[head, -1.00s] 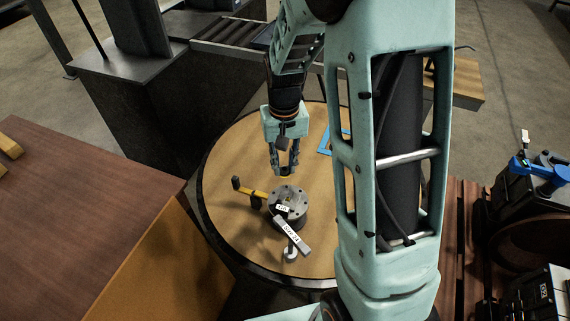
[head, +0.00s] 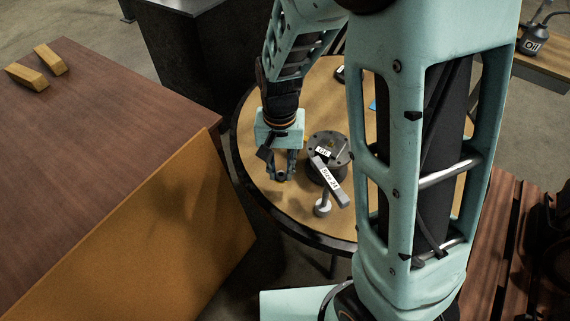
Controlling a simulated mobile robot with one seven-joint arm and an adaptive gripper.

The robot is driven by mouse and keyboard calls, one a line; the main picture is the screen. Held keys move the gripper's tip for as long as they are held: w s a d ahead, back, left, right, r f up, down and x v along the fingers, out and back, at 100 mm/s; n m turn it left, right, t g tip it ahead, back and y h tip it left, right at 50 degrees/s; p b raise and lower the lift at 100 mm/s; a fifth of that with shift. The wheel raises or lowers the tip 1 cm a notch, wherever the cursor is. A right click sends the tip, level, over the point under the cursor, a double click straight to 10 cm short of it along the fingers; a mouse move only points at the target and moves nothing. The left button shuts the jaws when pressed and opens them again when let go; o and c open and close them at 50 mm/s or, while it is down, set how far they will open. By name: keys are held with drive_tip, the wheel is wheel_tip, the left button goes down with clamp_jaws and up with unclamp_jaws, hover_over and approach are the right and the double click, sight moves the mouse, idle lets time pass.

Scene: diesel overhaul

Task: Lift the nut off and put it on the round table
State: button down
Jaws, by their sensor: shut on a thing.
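My gripper (head: 281,177) points down over the left part of the round table (head: 297,207), low and close to its top. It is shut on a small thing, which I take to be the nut. The fingers hide most of the nut, so I cannot tell whether it touches the table. A dark round metal part with holes (head: 322,143) sits on the table, just right of the gripper.
A wrench labelled "Size 24" (head: 331,182) leans at the metal part, above a small pale round piece (head: 322,208). A brown bench (head: 110,130) stands left, with two yellow blocks on it. My arm hides the table's right side.

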sight(281, 191)
wheel_tip(281, 191, down, 7)
drive_tip(key=b, duration=0.5)
drive_tip(key=shift+r, duration=0.2)
drive_tip(key=shift+r, duration=0.1)
drive_tip(key=c, duration=1.7)
unclamp_jaws()
drive_tip(key=shift+o, duration=0.2)
wheel_tip(281, 191, up, 12)
